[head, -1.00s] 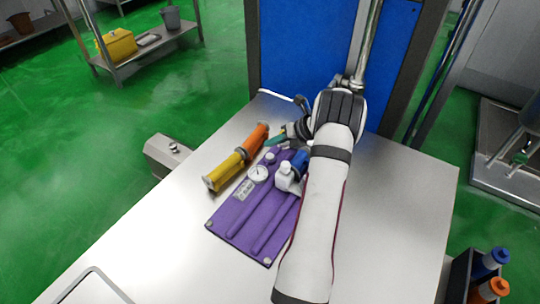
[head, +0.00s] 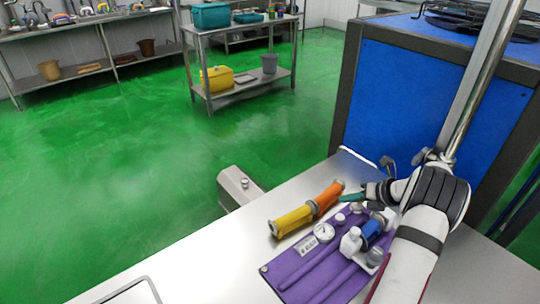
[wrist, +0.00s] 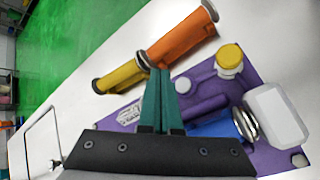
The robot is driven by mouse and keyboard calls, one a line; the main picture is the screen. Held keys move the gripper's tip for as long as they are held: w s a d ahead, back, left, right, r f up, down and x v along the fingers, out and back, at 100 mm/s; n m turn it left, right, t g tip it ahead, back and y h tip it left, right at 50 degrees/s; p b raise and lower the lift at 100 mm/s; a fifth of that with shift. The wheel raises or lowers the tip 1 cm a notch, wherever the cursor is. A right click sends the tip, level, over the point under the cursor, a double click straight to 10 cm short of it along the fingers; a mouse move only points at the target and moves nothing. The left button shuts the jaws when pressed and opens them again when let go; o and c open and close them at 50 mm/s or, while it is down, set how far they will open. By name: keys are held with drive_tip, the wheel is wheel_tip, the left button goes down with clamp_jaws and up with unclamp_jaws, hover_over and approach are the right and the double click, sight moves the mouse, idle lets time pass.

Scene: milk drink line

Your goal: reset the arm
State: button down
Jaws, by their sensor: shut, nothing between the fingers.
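My gripper (head: 352,198) is shut and empty, its green fingers together above the purple panel (head: 288,271), beside the orange cylinder. The fingers also show in the wrist view (wrist: 161,102), pointing at the gap between the orange cylinder (wrist: 182,37) and the yellow cylinder (wrist: 121,76). My arm reaches over the right part of the table and hides part of the panel.
The purple panel carries a gauge (head: 324,232), a white bottle-like part (head: 350,243) and a blue fitting (head: 371,231). A blue cabinet (head: 425,115) stands behind the table. The table's left front (head: 200,275) is mostly bare. A grey box (head: 240,187) sits by the left edge.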

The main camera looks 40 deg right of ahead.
drive_tip(key=w+a+r+n+g+y, duration=0.1)
drive_tip(key=w+a+r+n, duration=0.25)
drive_tip(key=a, duration=0.45)
drive_tip(key=w+a+r+n+g+y, duration=0.1)
drive_tip(key=w+a+r+n+y, duration=0.15)
drive_tip(key=a+r+n, duration=0.35)
drive_tip(key=s+a+r+n+g, duration=0.1)
drive_tip(key=a+r+n+g, duration=0.2)
drive_tip(key=a+n, duration=1)
drive_tip(key=s+a+r+n+g, duration=0.1)
drive_tip(key=s+a+n+g, duration=0.15)
drive_tip(key=s+a, duration=0.45)
drive_tip(key=s+a+r+n+g, duration=0.1)
drive_tip(key=s+a+n, duration=0.25)
drive_tip(key=a, duration=0.75)
drive_tip(key=s+a+f+n+h, duration=0.2)
drive_tip(key=s+a+n, duration=0.1)
drive_tip(key=s+n, duration=0.7)
drive_tip(key=shift+s+f+g+h, duration=0.2)
drive_tip(key=shift+s+g+h, duration=0.2)
drive_tip(key=shift+s, duration=0.3)
drive_tip(key=c, duration=1.5)
unclamp_jaws()
drive_tip(key=shift+a, duration=0.1)
drive_tip(key=shift+c, duration=0.2)
